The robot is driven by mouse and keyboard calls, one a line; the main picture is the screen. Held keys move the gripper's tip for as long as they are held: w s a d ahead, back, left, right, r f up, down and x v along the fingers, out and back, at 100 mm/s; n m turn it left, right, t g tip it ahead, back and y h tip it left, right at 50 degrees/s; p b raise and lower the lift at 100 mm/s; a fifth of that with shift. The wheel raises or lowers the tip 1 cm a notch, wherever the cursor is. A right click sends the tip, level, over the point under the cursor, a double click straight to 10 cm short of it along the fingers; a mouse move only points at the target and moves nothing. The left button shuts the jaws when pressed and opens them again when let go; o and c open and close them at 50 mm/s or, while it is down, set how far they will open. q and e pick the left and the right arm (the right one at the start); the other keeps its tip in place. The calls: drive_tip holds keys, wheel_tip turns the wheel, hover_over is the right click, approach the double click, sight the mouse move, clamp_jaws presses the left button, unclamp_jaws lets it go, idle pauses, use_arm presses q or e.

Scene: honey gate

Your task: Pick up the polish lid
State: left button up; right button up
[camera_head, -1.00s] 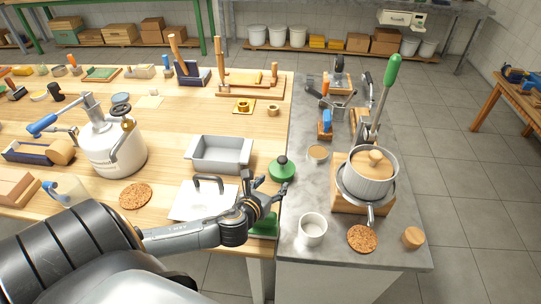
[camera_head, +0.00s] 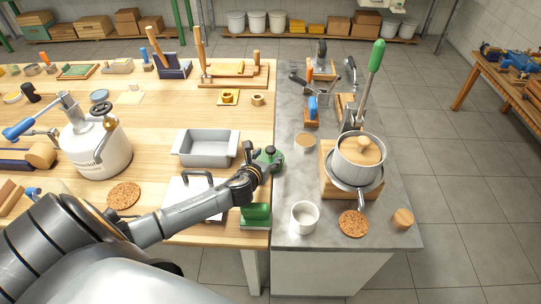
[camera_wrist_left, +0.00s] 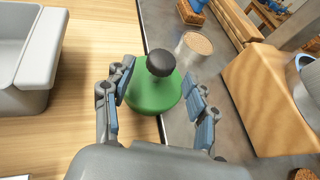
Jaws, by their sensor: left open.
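The polish lid (camera_head: 277,157) is a round green piece with a black knob, near the right edge of the wooden table. In the left wrist view the green lid (camera_wrist_left: 153,97) and its dark knob (camera_wrist_left: 160,62) show between the fingers. My left gripper (camera_head: 262,165) is at the lid and partly covers it in the head view. In the wrist view the left gripper (camera_wrist_left: 158,92) is open, with one blue-padded finger on each side of the lid; I cannot tell whether they touch it. My right gripper is not in view.
A grey metal tray (camera_head: 207,154) and a white board with a dark handle (camera_head: 192,215) lie left of the lid. A green block (camera_head: 256,212) stands in front. The grey counter (camera_head: 290,180) to the right holds a white cup (camera_head: 304,222) and a pot (camera_head: 357,170).

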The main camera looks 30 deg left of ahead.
sight(269, 154)
use_arm(q)
drive_tip(key=x, duration=0.3)
drive_tip(key=shift+w+a+f, duration=0.1)
drive_tip(key=shift+w+a, duration=0.05)
clamp_jaws()
